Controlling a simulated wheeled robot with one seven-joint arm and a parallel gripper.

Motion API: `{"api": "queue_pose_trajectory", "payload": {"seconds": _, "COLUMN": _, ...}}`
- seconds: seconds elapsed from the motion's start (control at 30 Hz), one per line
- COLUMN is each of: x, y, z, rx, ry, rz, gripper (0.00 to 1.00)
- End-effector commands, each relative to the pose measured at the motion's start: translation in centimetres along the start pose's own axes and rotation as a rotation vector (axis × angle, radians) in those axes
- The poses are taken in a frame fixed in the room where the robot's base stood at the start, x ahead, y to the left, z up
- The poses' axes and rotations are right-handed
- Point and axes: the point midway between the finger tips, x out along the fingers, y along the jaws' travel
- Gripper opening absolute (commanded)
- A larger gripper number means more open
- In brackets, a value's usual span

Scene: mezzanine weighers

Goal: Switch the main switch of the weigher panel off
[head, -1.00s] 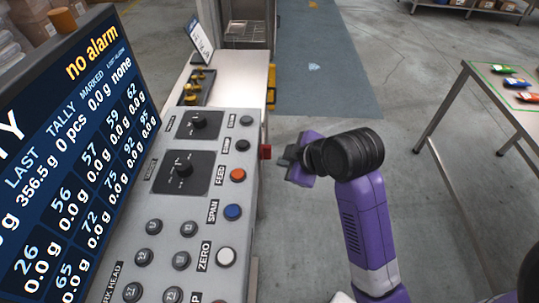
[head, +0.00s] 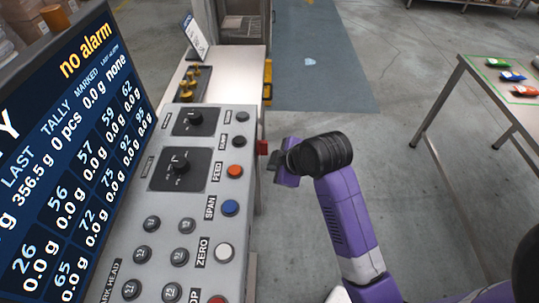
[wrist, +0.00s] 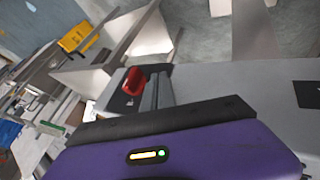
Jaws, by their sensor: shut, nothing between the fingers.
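The weigher panel (head: 215,192) is a grey sloped box with knobs and push buttons, left of my arm in the head view. A red main switch (head: 262,147) sticks out from its right side face. In the wrist view the red switch handle (wrist: 134,80) sits on a dark plate, just beside my finger tips. My gripper (head: 279,161) is shut and empty, just right of the switch and slightly below it in the head view. Whether the fingers touch the handle I cannot tell. The handle's far side is hidden.
A display screen (head: 75,140) fills the left and shows "no alarm". A metal bench (head: 248,90) with brass weights (head: 199,78) stands behind the panel. A table (head: 490,90) with coloured packets is at the right. Open floor lies between.

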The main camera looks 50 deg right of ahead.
Motion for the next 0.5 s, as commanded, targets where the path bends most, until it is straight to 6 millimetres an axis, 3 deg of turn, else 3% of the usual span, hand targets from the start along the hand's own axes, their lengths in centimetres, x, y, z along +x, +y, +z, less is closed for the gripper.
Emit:
{"api": "queue_pose_trajectory", "payload": {"seconds": 0.2, "x": 3.9, "y": 0.4, "z": 0.0, "rx": 0.0, "ry": -0.002, "rz": 0.002, "gripper": 0.0}}
{"api": "queue_pose_trajectory", "payload": {"seconds": 0.5, "x": 5.3, "y": 3.4, "z": 0.0, "rx": 0.001, "ry": -0.001, "rz": 0.002, "gripper": 0.0}}
